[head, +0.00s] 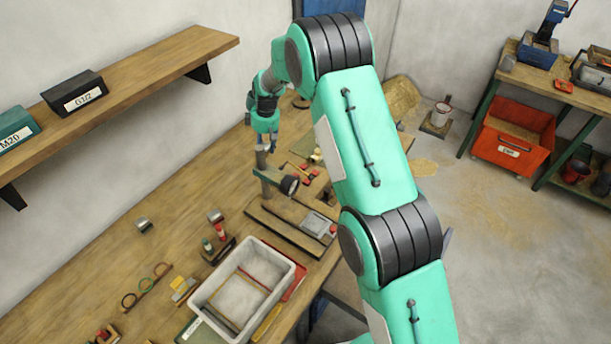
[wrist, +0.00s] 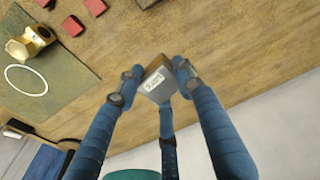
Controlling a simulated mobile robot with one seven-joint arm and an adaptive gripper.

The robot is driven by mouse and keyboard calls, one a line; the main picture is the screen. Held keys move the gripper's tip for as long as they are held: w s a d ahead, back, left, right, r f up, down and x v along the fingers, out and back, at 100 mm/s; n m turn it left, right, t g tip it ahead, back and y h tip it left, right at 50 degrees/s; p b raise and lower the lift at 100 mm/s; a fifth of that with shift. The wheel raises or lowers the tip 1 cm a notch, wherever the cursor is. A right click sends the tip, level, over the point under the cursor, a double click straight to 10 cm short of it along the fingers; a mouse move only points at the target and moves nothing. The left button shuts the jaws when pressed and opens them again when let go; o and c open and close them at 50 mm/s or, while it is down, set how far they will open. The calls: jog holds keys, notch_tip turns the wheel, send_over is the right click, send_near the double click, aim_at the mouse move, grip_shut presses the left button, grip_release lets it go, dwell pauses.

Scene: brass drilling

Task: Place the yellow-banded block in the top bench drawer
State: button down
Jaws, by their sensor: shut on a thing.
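My gripper (head: 268,137) is at the far part of the bench, small in the head view. In the wrist view its blue fingers (wrist: 157,74) are shut on a small grey block (wrist: 152,87) with a white label and a brownish-gold side. I cannot tell for sure whether that side is a yellow band. The block is held over or near the bench top, by its edge. Dark blue bodywork (wrist: 45,162) shows below the bench edge in the wrist view; I cannot make out the top drawer or whether it is open.
The wooden bench (head: 95,265) carries a grey bin (head: 203,299), a clamp-like fixture (head: 268,176), and several small parts. A wall shelf (head: 150,70) overhangs at left.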

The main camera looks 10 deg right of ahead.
jog(key=shift+r, duration=0.1)
notch_tip(320, 180, up, 5)
jog(key=shift+r, duration=0.2)
jog(key=s+d+r+b, duration=0.1)
jog(key=s+d+b, duration=0.1)
jog(key=s+d, duration=0.55)
jog(key=s+d+r+m+b, duration=0.1)
jog(key=s+d, duration=0.3)
jog(key=d, duration=0.6)
jog(key=s+d+r+b, duration=0.2)
jog(key=s+d, duration=0.3)
jog(key=d, duration=0.4)
jog(key=s+d+f+m+b, duration=0.15)
jog(key=s+d, duration=0.35)
jog(key=s, duration=0.5)
jog(key=s+d+f+h+b, duration=0.15)
jog(key=s+d, duration=0.25)
jog(key=s, duration=0.7)
jog(key=s+d+f+b, duration=0.2)
jog(key=s+d, duration=0.3)
jog(key=s, duration=0.5)
jog(key=shift+g, duration=0.4)
notch_tip(320, 180, down, 31)
jog(key=shift+w, duration=0.1)
